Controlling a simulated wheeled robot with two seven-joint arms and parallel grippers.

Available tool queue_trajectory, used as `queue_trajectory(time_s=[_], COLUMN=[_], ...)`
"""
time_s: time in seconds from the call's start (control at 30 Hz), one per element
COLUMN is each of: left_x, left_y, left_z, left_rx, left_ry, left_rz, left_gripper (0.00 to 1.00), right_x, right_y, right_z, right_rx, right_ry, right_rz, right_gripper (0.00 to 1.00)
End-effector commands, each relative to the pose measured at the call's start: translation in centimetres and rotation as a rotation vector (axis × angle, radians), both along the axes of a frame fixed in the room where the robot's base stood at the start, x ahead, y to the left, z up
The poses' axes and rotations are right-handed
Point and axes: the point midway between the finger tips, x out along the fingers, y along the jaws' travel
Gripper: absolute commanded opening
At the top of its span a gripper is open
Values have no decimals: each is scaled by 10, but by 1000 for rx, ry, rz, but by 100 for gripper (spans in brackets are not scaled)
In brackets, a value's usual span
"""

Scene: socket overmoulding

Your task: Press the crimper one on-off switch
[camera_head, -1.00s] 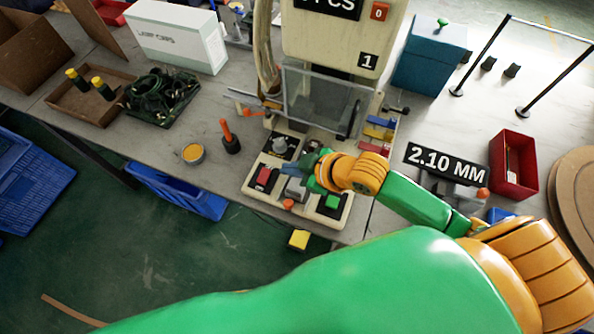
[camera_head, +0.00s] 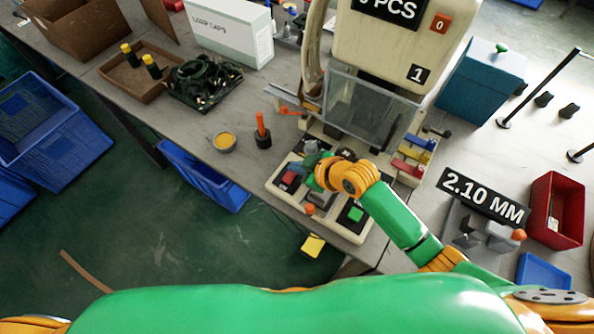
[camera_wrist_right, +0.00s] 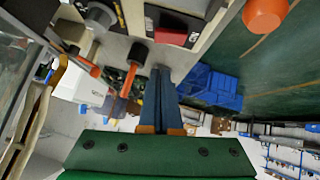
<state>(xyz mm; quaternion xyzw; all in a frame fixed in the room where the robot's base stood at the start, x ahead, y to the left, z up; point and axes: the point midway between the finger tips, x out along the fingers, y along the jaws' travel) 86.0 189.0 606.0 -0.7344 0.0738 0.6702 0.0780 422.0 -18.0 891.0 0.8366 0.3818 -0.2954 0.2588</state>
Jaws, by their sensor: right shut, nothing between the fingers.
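Crimper one (camera_head: 395,45) is the cream press marked "1". Its control panel (camera_head: 335,226) sits at the table's front edge. A red rocker switch (camera_head: 290,177) on a black plate is at the panel's left and is partly covered by my right gripper (camera_head: 303,163). In the wrist view the red switch (camera_wrist_right: 171,37) lies just beyond the blue fingertips (camera_wrist_right: 160,70), which are shut together and empty. I cannot tell whether they touch it. A green button (camera_head: 356,213) is at the panel's right. My left gripper is out of view.
An orange knob (camera_head: 310,209) is on the panel's front edge. Bare table lies left of the cup.

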Motion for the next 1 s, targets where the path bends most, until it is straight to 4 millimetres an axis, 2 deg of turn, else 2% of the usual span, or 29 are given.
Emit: queue_trajectory(time_s=[0.03,0.1,0.3,0.67,0.73,0.87,0.9,1.0], left_x=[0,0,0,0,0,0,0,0], left_y=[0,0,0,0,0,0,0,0], left_z=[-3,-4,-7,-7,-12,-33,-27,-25], left_rx=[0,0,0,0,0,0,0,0], left_ry=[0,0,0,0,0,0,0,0], left_rz=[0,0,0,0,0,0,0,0], left_gripper=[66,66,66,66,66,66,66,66], right_x=[5,7,11,11,13,17,16,15], right_y=[6,3,0,-1,-2,-6,-5,-5], right_z=[-8,-22,-42,-45,-49,-62,-56,-55], right_rx=[1,-2,-2,0,6,65,70,67], right_ry=[2,4,0,-1,10,93,99,102], right_rz=[-1,-2,-1,-1,-2,-3,-2,-2], right_gripper=[0,0,0,0,0,0,0,0])
